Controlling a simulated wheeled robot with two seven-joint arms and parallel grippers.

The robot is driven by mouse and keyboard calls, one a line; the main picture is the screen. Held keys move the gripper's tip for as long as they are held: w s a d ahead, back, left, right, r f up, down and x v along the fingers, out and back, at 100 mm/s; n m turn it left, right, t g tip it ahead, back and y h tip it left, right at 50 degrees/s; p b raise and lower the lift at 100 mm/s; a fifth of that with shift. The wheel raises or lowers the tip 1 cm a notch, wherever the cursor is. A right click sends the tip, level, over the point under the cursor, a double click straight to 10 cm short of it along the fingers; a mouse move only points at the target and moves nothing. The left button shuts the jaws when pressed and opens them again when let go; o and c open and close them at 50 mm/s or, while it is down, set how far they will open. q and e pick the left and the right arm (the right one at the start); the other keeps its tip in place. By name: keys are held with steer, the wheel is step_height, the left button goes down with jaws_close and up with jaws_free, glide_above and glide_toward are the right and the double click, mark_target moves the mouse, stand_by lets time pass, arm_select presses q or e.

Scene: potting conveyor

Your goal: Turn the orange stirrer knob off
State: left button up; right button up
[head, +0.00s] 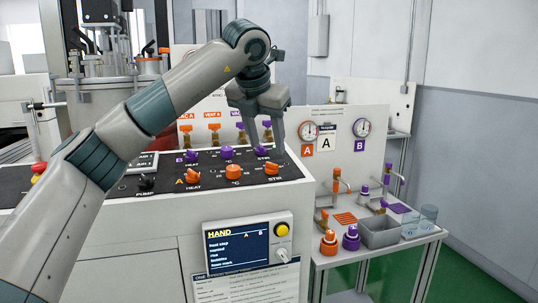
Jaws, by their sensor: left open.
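The orange stirrer knob (272,169) sits at the right end of the front row on the black control panel (212,184), by a "STIR" label. Its exact pointer direction is too small to tell. My left gripper (266,148) is open and points down over the right end of the panel. Its fingers are above and behind the orange stirrer knob in the picture, near the purple stirrer knob (262,152). I cannot tell whether a finger touches either knob. My right gripper is not in view.
Orange heat knob (191,176) and orange temperature knob (233,171) share the front row; purple knobs (227,153) stand behind. A black pump knob (146,182) is at left. A "HAND" display (237,246) is on the front face. A side table holds a grey bin (380,232) and beakers.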

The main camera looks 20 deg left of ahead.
arm_select(q)
steer(key=v, duration=1)
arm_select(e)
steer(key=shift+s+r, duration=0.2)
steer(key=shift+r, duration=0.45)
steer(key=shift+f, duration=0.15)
arm_select(q)
steer(key=shift+a, duration=0.1)
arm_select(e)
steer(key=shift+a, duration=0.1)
